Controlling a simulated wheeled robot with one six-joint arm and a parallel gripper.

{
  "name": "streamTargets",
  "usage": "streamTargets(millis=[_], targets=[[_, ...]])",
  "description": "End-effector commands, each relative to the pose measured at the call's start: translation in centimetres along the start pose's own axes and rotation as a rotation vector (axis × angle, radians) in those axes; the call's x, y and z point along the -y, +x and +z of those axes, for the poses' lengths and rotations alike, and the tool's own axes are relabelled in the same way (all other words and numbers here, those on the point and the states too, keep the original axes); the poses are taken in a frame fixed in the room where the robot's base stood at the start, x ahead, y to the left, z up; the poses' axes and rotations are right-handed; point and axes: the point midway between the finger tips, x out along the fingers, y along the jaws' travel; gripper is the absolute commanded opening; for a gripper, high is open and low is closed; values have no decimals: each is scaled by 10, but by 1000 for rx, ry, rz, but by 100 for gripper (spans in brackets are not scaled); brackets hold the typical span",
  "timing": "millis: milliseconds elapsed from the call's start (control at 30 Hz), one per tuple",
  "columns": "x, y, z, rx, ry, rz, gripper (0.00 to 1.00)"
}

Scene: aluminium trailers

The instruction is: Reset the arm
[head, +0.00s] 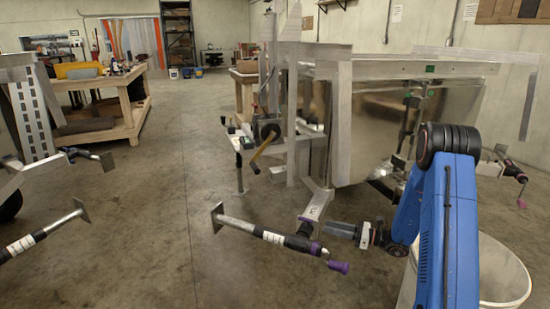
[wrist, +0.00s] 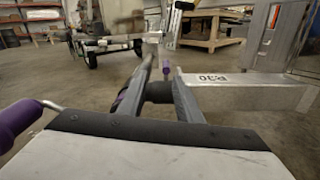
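My blue arm (head: 445,220) rises at the right of the head view and bends down and left at its black joint. My gripper (head: 325,225) is low, beside the trailer jack (head: 270,236), which has a purple handle. In the wrist view my gripper (wrist: 160,70) has its two grey fingers spread apart. A dark cylinder (wrist: 158,92) shows between or just beyond them. I cannot tell whether the fingers touch it. A purple handle (wrist: 14,122) with a metal rod is close at the left of the wrist view.
The aluminium trailer frame (head: 340,110) stands close behind my gripper. A white bucket (head: 505,275) is beside my arm. Another trailer (head: 30,120) with jacks stands at the left, and a wooden workbench (head: 125,122) is behind it. Concrete floor (head: 165,200) between them is clear.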

Motion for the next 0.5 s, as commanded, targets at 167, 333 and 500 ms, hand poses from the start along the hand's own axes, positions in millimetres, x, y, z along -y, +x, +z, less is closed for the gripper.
streamTargets(millis=[167,333,500], targets=[[-42,13,33,-73,-107,100,32],[-91,21,60,-157,-228,210,32],[-139,22,82,-241,-355,315,32]])
